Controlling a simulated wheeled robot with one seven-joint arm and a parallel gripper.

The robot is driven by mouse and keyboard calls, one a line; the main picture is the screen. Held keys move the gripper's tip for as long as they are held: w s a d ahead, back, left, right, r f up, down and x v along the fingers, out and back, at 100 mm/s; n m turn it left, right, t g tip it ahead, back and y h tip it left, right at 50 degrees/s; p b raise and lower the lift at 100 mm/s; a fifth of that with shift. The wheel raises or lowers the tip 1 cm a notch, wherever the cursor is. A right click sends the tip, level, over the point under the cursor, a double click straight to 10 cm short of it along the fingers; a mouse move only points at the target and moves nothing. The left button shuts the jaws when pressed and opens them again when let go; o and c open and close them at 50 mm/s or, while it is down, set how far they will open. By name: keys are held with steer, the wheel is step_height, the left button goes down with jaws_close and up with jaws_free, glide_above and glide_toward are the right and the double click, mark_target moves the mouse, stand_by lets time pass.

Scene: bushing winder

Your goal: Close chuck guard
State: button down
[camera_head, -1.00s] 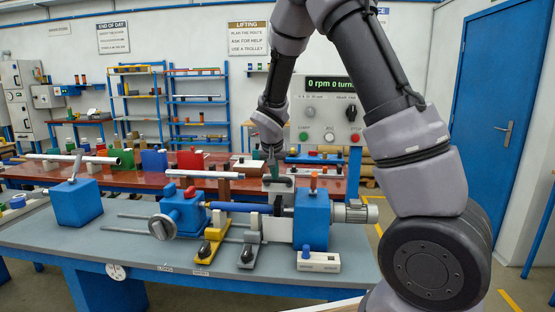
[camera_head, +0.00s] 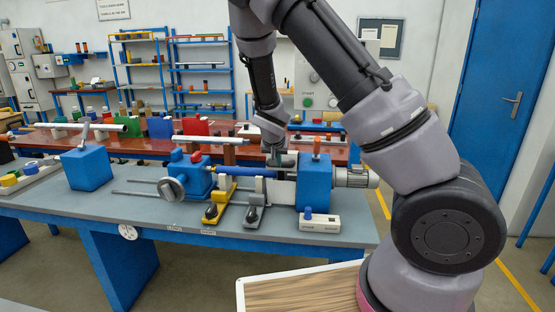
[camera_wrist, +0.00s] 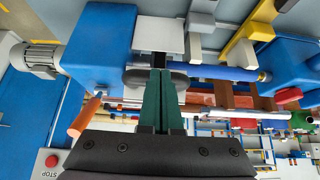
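The blue headstock (camera_head: 314,184) of the winder stands on the grey bench, with an orange-topped lever. A dark grey rounded piece that looks like the chuck guard (camera_head: 286,159) is beside its top left. In the wrist view the guard (camera_wrist: 136,78) shows on both sides of my gripper (camera_wrist: 161,72). The green fingers are together with only a thin line between them, and their tips overlap the guard's middle. I cannot tell whether they touch it. A blue bar (camera_head: 232,173) runs left from the headstock. The chuck is mostly hidden behind the fingers and guard.
A blue tailstock with a handwheel (camera_head: 171,189) stands to the left. Yellow (camera_head: 219,205) and grey (camera_head: 254,212) clamps stand in front of the bar. A small white box with a blue knob (camera_head: 308,220) is at the front. A control panel (camera_head: 318,85) stands behind my arm.

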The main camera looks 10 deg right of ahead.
step_height(320, 180, down, 7)
steer(key=t, duration=0.1)
steer(key=shift+s+t+h, duration=0.2)
steer(key=shift+t+h, duration=0.1)
steer(key=shift+t, duration=0.1)
stand_by(0.3)
steer(key=shift+f, duration=0.1)
